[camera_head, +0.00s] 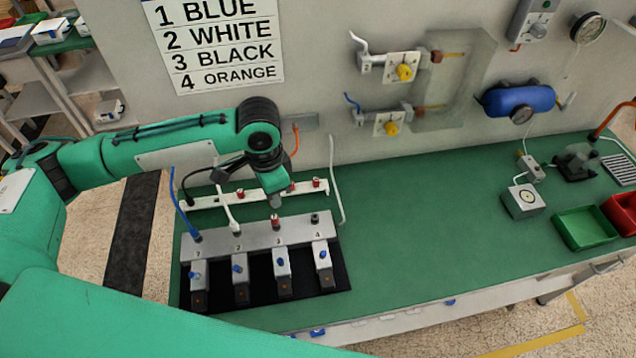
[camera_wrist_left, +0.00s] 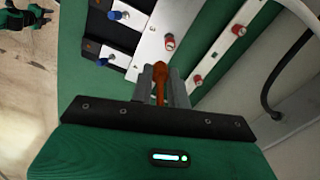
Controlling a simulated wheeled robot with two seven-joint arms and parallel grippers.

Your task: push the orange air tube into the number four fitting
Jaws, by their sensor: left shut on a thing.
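My left gripper (camera_head: 272,198) points down over the rear of the grey manifold (camera_head: 258,236), near the number three fitting (camera_head: 277,220). In the left wrist view the left gripper (camera_wrist_left: 162,85) is shut on the orange air tube (camera_wrist_left: 160,82), whose end lies between the fingers. In the head view a bit of the orange tube (camera_head: 296,140) shows behind the wrist. The number four fitting (camera_head: 314,217) stands at the manifold's right end, apart from the gripper and with no tube visible in it. My right gripper is not in view.
A blue tube (camera_head: 181,212) runs to fitting one and a white tube (camera_head: 224,204) to fitting two. A white rail (camera_head: 210,200) with red fittings lies behind the manifold. A loose white tube (camera_head: 334,180) stands at its right.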

